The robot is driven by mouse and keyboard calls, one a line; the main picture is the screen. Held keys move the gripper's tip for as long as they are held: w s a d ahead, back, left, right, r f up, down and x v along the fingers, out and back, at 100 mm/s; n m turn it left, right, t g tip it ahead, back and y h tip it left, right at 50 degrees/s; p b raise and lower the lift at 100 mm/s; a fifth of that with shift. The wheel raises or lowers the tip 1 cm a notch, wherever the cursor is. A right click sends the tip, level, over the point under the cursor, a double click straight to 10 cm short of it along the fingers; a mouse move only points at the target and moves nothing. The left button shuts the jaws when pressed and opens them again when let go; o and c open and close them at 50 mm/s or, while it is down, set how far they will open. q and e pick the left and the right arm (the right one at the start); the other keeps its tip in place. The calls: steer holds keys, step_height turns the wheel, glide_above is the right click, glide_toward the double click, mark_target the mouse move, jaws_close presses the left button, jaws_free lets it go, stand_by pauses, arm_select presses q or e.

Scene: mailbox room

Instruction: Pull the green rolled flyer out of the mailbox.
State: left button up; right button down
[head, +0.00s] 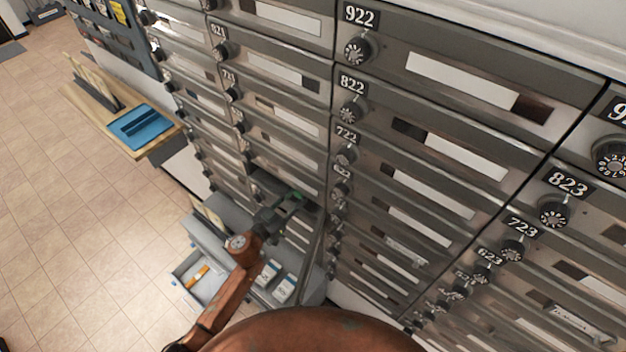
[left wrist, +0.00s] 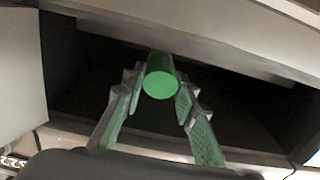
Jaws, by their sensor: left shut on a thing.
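The green rolled flyer (left wrist: 161,78) shows its round end in the left wrist view. It sits between the two fingers of my left gripper (left wrist: 158,95), which is shut on it. Behind it is the dark inside of an open mailbox (left wrist: 100,72). The rest of the roll is hidden behind its end, so I cannot tell how far it reaches inside. In the head view my left gripper (head: 290,203) is at the mailbox opening in the lower middle of the wall, with a small bit of green at its tip. My right gripper is not in view.
Rows of closed numbered mailboxes (head: 420,130) fill the wall. A wooden ledge with a blue tray (head: 141,127) stands at the left. Below my arm is a grey unit with an open drawer (head: 200,277) and small white boxes (head: 284,288). The tiled floor (head: 75,210) at left is clear.

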arm_select(q)
steer(key=p+v, duration=0.6)
steer(key=v, duration=1.4)
steer(key=shift+d, duration=0.1)
